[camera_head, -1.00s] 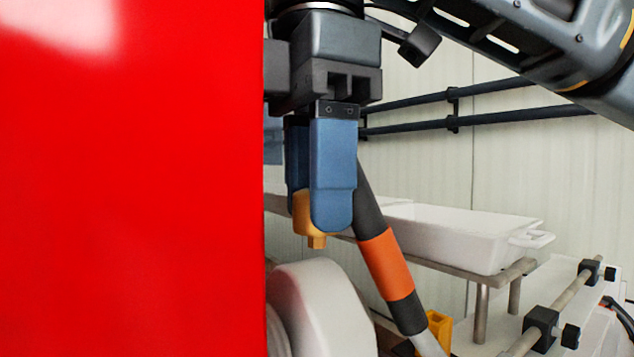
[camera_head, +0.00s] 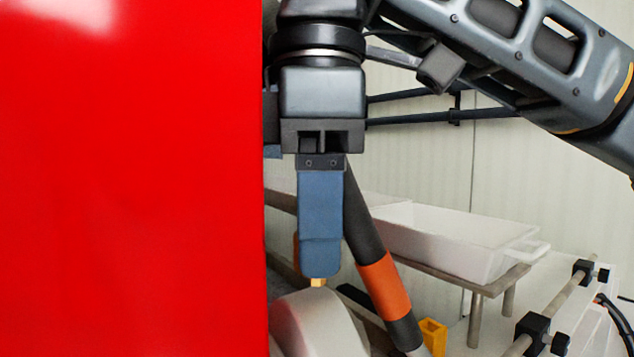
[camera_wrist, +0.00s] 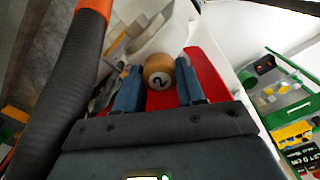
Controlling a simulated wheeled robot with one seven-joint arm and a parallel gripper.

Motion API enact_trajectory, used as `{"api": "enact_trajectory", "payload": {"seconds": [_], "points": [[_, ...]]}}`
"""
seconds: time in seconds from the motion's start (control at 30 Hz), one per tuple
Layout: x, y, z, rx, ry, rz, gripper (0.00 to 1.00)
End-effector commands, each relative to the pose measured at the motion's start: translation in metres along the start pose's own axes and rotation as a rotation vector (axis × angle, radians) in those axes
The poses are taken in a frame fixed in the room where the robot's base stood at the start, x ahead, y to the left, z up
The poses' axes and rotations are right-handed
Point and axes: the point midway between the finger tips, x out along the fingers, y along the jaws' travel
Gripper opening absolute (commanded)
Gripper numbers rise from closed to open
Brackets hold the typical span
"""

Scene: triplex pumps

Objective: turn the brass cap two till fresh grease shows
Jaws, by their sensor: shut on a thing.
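In the head view my gripper (camera_head: 320,270) points down. Only a small yellow-brass tip of the cap (camera_head: 318,283) shows below the finger, just above a white rounded housing (camera_head: 318,322). The rest of the cap is hidden behind the finger there. I cannot see any grease.
A large red panel (camera_head: 130,180) fills the left of the head view. A dark hose with an orange band (camera_head: 383,285) runs close to my gripper. A white tray (camera_head: 450,240) stands on a rack at the right, with rails and clamps (camera_head: 535,325) in front.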

Motion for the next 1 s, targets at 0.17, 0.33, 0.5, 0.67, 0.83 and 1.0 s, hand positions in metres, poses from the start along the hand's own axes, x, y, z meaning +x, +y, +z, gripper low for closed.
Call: {"api": "enact_trajectory", "payload": {"seconds": [0.17,0.33,0.5,0.67,0.83,1.0], "points": [[-0.0065,-0.0007,0.0001,0.166,-0.001,-0.003,0.08],[-0.0063,-0.0007,0.0002,0.328,-0.001,-0.004,0.08],[-0.0060,-0.0007,0.0002,0.490,-0.002,-0.004,0.08],[-0.0054,-0.0008,0.0003,0.642,-0.002,-0.003,0.08],[-0.0038,-0.0006,0.0004,0.804,-0.003,-0.003,0.08],[-0.0017,-0.0003,0.0005,0.966,-0.002,-0.001,0.08]]}}
